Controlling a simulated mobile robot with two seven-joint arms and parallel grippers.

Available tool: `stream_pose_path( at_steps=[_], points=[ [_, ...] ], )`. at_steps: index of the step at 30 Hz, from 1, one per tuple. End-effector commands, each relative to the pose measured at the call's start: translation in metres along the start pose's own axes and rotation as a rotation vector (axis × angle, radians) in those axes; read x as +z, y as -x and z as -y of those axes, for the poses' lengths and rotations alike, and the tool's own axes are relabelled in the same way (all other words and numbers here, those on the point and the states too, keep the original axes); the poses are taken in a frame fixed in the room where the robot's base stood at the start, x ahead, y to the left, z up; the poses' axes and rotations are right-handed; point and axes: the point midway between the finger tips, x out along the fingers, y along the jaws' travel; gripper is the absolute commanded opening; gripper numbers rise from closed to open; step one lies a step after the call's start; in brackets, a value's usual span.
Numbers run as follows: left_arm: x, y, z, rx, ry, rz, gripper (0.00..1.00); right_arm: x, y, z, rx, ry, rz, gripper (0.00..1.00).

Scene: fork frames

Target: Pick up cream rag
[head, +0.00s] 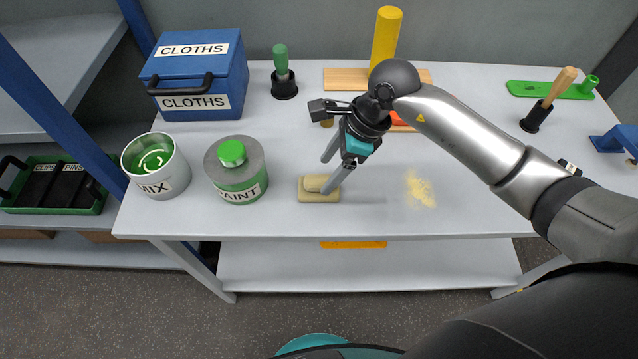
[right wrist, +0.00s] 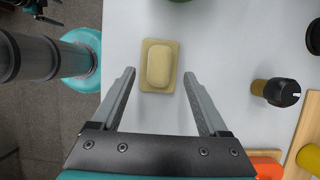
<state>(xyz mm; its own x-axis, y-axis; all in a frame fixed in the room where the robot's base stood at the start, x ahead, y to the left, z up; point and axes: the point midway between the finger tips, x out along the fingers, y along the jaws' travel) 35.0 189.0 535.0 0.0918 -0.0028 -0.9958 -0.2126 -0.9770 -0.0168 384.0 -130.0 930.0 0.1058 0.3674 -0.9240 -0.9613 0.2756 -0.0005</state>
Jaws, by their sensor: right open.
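The cream rag (head: 313,196) lies on the grey worktop near its front edge, to the right of the paint tin. It looks like a small rounded pad on a flat cream base. In the right wrist view the rag (right wrist: 159,65) lies ahead, between the lines of the two fingers. My right gripper (head: 326,174) is open and empty over the rag, and one finger hides part of it in the head view. The right gripper's fingers (right wrist: 159,72) show apart in the right wrist view. What looks like part of my left gripper (right wrist: 45,11) shows at the top left there.
A PAINT tin (head: 236,178) and a MIX pot (head: 157,167) stand left of the rag. A blue CLOTHS box (head: 195,76) stands behind them. A wooden board (head: 345,78) lies at the back. Yellowish crumbs (head: 420,190) lie to the right on otherwise clear worktop.

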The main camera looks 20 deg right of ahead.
Motion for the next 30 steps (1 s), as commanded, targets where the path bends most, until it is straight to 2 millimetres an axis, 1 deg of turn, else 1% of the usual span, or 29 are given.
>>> stream_pose_path(
  at_steps=[1,3,6,9,15,30],
  points=[
    [0.0,0.0,0.0,0.0,0.0,0.0,1.0,0.002,-0.009,-0.002,0.005,-0.001,0.003,0.78],
    [0.0,-0.001,0.0,0.0,0.0,0.0,1.0,0.002,-0.019,-0.002,0.004,-0.003,0.002,0.78],
    [0.0,-0.002,0.0,0.0,0.0,0.0,1.0,0.002,-0.029,-0.002,0.001,-0.001,0.001,0.78],
    [0.0,-0.002,0.0,0.0,0.0,0.0,1.0,0.002,-0.033,-0.001,0.0,-0.001,0.001,0.78],
    [0.0,-0.002,0.0,0.0,-0.001,0.0,1.0,0.002,-0.033,-0.001,0.0,0.0,0.0,0.76],
    [0.0,-0.002,0.0,0.0,-0.001,0.0,1.0,0.002,-0.032,-0.001,0.0,-0.001,0.0,0.2]
  ],
)
